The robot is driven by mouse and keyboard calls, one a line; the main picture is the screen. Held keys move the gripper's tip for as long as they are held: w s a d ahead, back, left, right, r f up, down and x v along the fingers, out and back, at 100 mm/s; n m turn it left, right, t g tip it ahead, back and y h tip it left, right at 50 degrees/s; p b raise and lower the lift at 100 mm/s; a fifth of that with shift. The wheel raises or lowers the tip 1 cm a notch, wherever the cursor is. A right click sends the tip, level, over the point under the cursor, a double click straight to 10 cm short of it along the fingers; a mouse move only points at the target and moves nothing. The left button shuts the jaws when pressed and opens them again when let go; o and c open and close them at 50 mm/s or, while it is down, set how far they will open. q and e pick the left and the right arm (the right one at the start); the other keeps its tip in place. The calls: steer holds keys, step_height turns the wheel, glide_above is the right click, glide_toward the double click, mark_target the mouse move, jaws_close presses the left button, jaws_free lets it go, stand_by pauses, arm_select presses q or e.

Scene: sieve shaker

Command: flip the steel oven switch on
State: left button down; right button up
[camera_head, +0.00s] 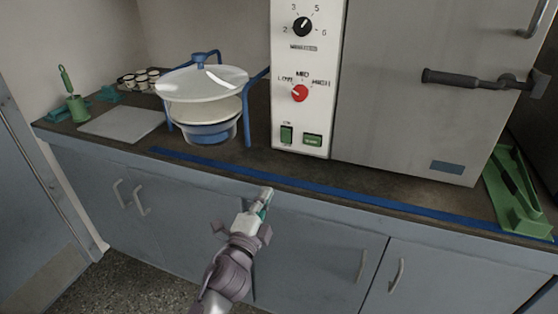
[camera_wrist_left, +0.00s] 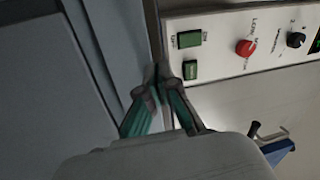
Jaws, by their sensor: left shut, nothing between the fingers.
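The steel oven (camera_head: 400,90) stands on the counter, with a white control panel (camera_head: 287,105) on its left side. A tall green rocker switch (camera_head: 287,135) sits low on the panel, with small lettering above it. A wider green switch (camera_head: 312,140) is to its right. In the left wrist view the panel is turned sideways, with the tall switch (camera_wrist_left: 190,39) above the other one (camera_wrist_left: 190,70). I cannot tell the switch's position. My left gripper (camera_head: 266,192) is shut and empty, in front of the counter edge, below and apart from the switches. My right gripper is not in view.
A red knob (camera_head: 299,93) and a black knob (camera_head: 303,27) are higher on the panel. A sieve shaker (camera_head: 207,110) with blue posts stands left of the oven. A green stand (camera_head: 515,190) is at the right. A blue strip (camera_head: 340,192) runs along the counter front.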

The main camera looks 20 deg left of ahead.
mark_target(285, 131)
arm_select(q)
steer(key=shift+s+r+m+t+b, duration=0.25)
steer(key=shift+r+m+t+b, duration=0.2)
steer(key=shift+r, duration=0.3)
steer(key=shift+s+r+m+t+b, duration=0.25)
steer(key=shift+r+m+t+b, duration=0.1)
steer(key=shift+r+b, duration=0.3)
steer(key=shift+s+r+m+t+b, duration=0.3)
steer(key=shift+r+t+b, duration=0.1)
steer(key=shift+r, duration=0.45)
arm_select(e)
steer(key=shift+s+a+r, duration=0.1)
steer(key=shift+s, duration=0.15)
arm_select(q)
steer(key=shift+w, duration=0.1)
steer(key=x, duration=1.2)
steer(key=shift+w+d+p, duration=0.15)
steer(key=shift+p, duration=0.25)
steer(key=shift+x, duration=0.8)
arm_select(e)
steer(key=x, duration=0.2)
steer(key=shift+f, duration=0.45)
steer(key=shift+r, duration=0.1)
